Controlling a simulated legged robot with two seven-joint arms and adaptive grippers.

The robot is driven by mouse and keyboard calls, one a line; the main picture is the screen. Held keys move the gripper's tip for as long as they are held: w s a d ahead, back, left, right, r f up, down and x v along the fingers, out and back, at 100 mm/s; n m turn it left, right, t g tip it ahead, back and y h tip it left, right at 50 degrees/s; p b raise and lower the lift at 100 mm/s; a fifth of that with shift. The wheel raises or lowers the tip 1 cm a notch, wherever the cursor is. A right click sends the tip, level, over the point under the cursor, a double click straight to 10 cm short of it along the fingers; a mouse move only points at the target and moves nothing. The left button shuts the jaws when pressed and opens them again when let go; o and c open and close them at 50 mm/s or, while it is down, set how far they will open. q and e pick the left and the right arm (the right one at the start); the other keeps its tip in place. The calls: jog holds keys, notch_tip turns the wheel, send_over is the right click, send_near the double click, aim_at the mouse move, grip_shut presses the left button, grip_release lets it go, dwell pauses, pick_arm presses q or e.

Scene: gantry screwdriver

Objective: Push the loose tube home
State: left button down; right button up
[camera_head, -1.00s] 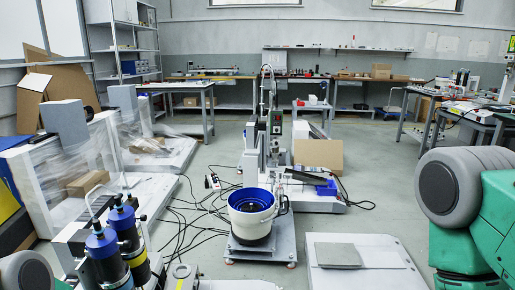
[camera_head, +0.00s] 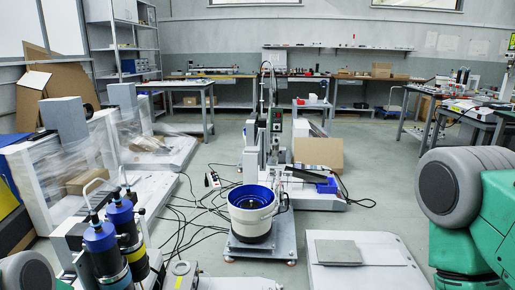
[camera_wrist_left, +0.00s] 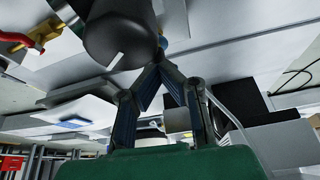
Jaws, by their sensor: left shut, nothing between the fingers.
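In the head view two dark cylinders with blue tops, a front one (camera_head: 103,252) and a rear one (camera_head: 128,222), stand side by side at the lower left. I cannot tell which, if either, is the loose tube. In the left wrist view a large dark cylinder (camera_wrist_left: 118,35) with a white mark hangs just above my left gripper (camera_wrist_left: 158,66). Its blue-padded fingers meet at the tips, shut and empty. Whether they touch the cylinder I cannot tell. My left gripper does not show clearly in the head view, and my right gripper is in no view.
A white bowl feeder (camera_head: 251,222) with a blue rim stands centre front, with cables on the floor to its left. A pale platform (camera_head: 395,252) carrying a grey plate (camera_head: 338,252) lies at its right. Wrapped machinery (camera_head: 75,160) fills the left side.

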pick_arm(q)
jog(key=shift+f, duration=0.25)
jog(key=shift+r+p, duration=2.75)
jog(key=shift+r, duration=0.85)
jog(key=shift+f, duration=0.1)
